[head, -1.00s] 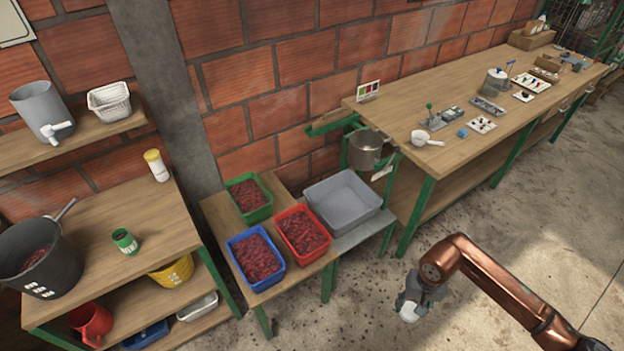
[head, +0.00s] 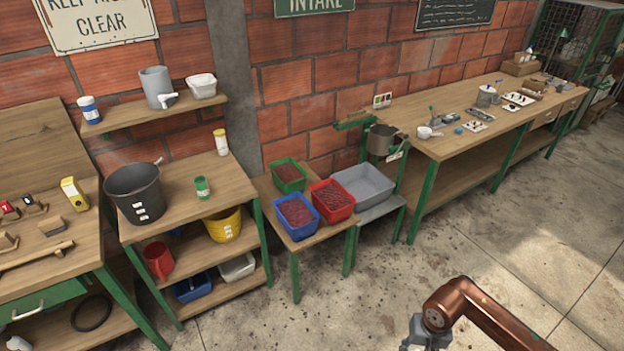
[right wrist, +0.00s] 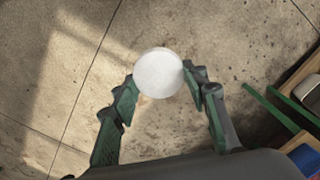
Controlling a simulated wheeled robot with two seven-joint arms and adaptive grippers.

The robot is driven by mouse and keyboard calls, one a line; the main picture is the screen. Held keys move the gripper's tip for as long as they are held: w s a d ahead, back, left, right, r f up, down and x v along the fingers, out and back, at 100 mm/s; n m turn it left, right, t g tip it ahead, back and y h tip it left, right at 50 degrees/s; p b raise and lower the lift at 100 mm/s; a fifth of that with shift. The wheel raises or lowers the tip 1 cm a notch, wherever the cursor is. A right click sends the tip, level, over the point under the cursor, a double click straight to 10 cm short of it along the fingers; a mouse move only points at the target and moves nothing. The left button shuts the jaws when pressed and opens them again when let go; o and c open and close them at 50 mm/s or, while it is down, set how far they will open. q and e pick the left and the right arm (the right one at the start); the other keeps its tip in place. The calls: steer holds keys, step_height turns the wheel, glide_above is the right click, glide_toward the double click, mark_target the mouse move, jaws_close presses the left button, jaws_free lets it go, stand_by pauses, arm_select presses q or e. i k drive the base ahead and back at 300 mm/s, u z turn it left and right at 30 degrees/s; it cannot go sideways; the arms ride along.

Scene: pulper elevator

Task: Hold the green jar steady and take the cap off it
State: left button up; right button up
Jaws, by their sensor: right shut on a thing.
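The green jar (head: 201,187) stands upright on the wooden table at left, between the black bucket and the table's right side, with no gripper on it. Its top looks uncapped, with a dark opening, though it is small here. My right gripper (right wrist: 158,82) is shut on a round white thing (right wrist: 158,72) that looks like a cap, held over bare floor well away from the jar. In the head view only the wrist end of the right gripper (head: 425,338) shows at the bottom edge. My left gripper is not in view.
The black bucket (head: 138,192) and a yellow-topped white container (head: 220,141) stand near the jar. Blue (head: 295,217), red (head: 333,200) and green (head: 289,175) trays and a grey tub (head: 366,186) are right of it. The concrete floor in front is open.

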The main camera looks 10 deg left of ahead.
mark_target(201, 185)
steer(key=u, duration=1.45)
steer(key=i, duration=1)
